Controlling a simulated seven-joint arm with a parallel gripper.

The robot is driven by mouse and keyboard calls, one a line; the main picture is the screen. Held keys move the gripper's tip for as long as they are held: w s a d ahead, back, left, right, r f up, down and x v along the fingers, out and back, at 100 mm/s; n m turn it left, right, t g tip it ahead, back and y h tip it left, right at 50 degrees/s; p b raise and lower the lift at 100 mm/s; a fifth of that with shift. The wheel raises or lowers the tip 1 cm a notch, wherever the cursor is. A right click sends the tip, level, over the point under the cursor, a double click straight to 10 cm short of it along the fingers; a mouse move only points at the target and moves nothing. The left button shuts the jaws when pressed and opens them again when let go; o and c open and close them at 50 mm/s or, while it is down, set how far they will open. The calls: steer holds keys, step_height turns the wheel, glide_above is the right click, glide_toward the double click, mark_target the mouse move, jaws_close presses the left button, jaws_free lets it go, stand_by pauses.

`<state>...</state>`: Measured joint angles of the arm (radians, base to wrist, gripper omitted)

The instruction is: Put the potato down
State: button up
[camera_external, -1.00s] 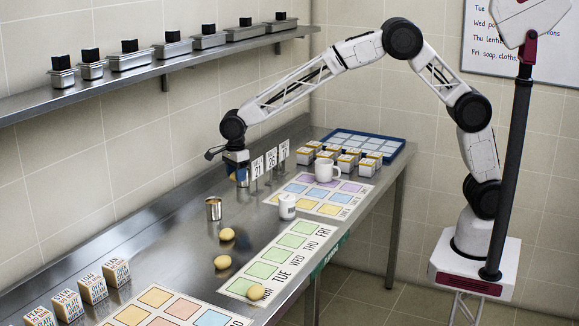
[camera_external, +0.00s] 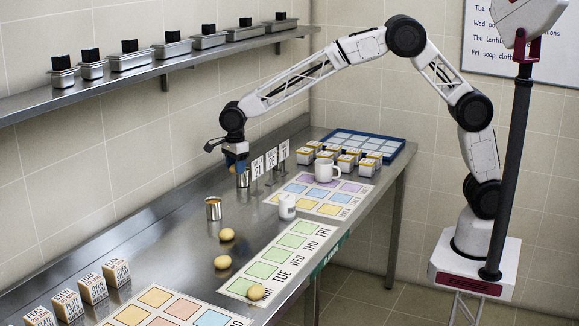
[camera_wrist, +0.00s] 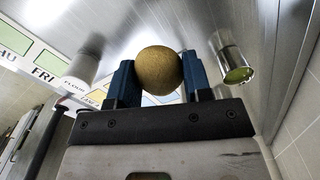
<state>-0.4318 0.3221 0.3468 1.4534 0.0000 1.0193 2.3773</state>
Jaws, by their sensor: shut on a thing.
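A brown, round potato (camera_wrist: 159,70) sits between the two blue fingers of my gripper (camera_wrist: 160,82) in the wrist view. My gripper is shut on it. In the external view my gripper (camera_external: 236,163) hangs above the far part of the steel counter, beside the small sign cards; the held potato cannot be made out clearly there. Three more potatoes lie on the counter: one (camera_external: 227,234), another (camera_external: 222,262), and one (camera_external: 256,292) on the weekday mat's near end.
A second metal cup (camera_external: 213,209) stands nearer. White sign cards (camera_external: 271,160) stand right of my gripper. The weekday mat (camera_external: 268,272) is nearer. Several labelled boxes (camera_external: 92,289) stand at near left.

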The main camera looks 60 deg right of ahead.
step_height(320, 180, up, 8)
steer(key=shift+f, duration=0.2)
steer(key=shift+w+d+r, duration=0.1)
steer(key=shift+d+r, duration=0.15)
steer(key=shift+d, duration=0.35)
steer(key=s+d+r+m, duration=0.2)
steer(key=d+m, duration=0.1)
steer(key=d, duration=2.2)
steer(key=s+d+m, duration=0.2)
steer(key=s+d, duration=0.3)
steer(key=d, duration=0.6)
steer(key=s+d+m, duration=0.2)
steer(key=s+d, duration=0.3)
steer(key=d, duration=0.5)
steer(key=s+d+f+m, duration=0.2)
steer(key=s+d+m, duration=0.3)
steer(key=s+d, duration=1.75)
steer(key=f, duration=0.5)
steer(key=a+f, duration=0.1)
steer(key=f, duration=0.3)
steer(key=s+f, duration=0.1)
steer(key=f, duration=0.4)
steer(key=shift+a+f, duration=0.2)
steer(key=shift+f, duration=0.5)
